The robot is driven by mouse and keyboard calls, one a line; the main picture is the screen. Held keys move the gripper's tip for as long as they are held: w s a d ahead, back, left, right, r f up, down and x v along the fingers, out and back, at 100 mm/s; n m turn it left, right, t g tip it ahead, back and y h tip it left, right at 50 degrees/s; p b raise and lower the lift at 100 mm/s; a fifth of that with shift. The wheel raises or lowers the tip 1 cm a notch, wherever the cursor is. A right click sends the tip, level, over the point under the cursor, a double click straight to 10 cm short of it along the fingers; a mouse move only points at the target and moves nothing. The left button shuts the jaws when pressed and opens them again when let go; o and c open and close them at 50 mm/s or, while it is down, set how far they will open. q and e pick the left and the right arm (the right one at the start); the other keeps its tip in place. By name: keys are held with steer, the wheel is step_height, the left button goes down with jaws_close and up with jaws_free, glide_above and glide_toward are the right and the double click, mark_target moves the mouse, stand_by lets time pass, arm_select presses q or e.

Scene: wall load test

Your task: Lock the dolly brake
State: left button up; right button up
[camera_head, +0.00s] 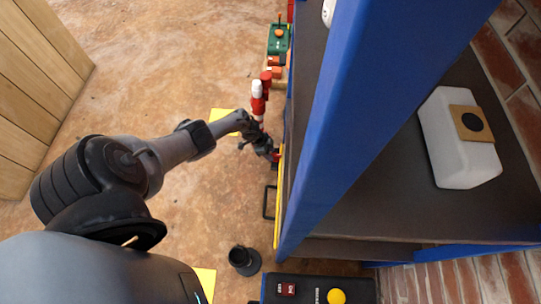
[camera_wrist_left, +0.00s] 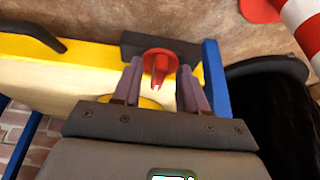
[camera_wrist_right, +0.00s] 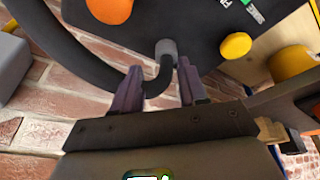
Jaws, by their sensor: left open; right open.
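In the left wrist view a red knob-like part (camera_wrist_left: 160,61), which looks like the brake, sits on a dark block (camera_wrist_left: 187,48) at the edge of a yellow-rimmed pale deck (camera_wrist_left: 60,80), apparently the dolly. My left gripper (camera_wrist_left: 160,78) is open, its fingers to either side of the red part in the picture; I cannot tell if they touch it. In the head view this gripper (camera_head: 268,145) is beside the blue rack, hiding the red part. My right gripper (camera_wrist_right: 160,78) is open in its wrist view, with a curved black bar (camera_wrist_right: 160,75) showing between its fingers.
A blue rack (camera_head: 345,110) holds a white container (camera_head: 455,140). A red-and-white post (camera_head: 258,100) stands beyond my left gripper. A black panel with a yellow button (camera_head: 337,297) is at the bottom. Dirt floor (camera_head: 170,70) is open to the left.

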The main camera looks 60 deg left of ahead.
arm_select(q)
steer(key=shift+w+d+f, duration=0.1)
steer(key=shift+w+f, duration=0.05)
steer(key=shift+f, duration=0.15)
steer(key=shift+w+d, duration=0.15)
steer(key=shift+w, duration=0.2)
steer(key=shift+s, duration=0.15)
steer(key=shift+c, duration=1.3)
jaws_close()
